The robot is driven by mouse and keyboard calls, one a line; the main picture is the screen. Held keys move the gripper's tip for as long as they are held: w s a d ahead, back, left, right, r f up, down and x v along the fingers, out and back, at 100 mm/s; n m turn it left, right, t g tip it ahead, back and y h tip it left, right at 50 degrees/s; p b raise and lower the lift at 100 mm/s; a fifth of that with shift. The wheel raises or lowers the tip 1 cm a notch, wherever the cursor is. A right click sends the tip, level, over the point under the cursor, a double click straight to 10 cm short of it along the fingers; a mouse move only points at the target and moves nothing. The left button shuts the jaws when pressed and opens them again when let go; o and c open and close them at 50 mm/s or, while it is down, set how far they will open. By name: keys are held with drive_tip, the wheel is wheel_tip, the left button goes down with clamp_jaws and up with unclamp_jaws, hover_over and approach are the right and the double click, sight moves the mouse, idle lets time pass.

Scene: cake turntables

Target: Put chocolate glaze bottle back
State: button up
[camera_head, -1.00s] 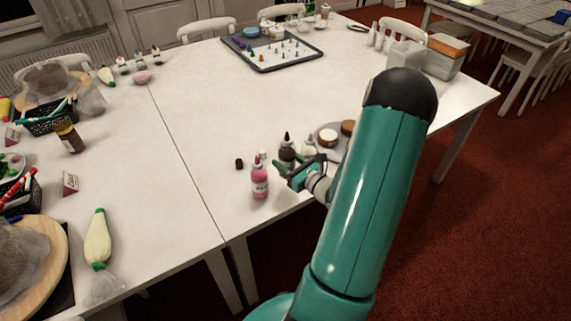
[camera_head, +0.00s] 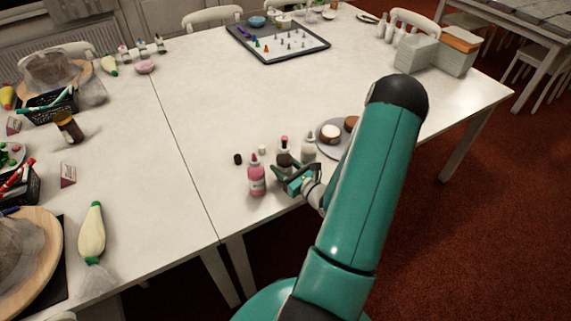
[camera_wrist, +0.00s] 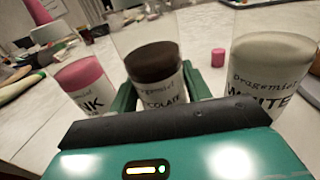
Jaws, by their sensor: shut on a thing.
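The chocolate glaze bottle (camera_head: 283,160), with dark brown glaze and a white label, is between the jaws of my gripper (camera_head: 290,180) near the table's front edge. In the wrist view the jaws are shut around the chocolate bottle (camera_wrist: 153,62), which looks nearly upright. The pink glaze bottle (camera_head: 257,178) stands to its left and the white glaze bottle (camera_head: 308,147) to its right, both apart from it. I cannot tell whether the held bottle's base touches the table.
A dark cap (camera_head: 238,159) and a white cap (camera_head: 262,150) lie behind the bottles. A pink cap (camera_wrist: 218,57) shows in the wrist view. A round plate (camera_head: 329,150) with small cakes is close on the right.

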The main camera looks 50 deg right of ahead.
drive_tip(key=shift+w+f, duration=0.15)
drive_tip(key=shift+o, duration=1.2)
drive_tip(key=shift+f, duration=0.15)
drive_tip(key=o, duration=0.4)
drive_tip(key=shift+o, duration=0.2)
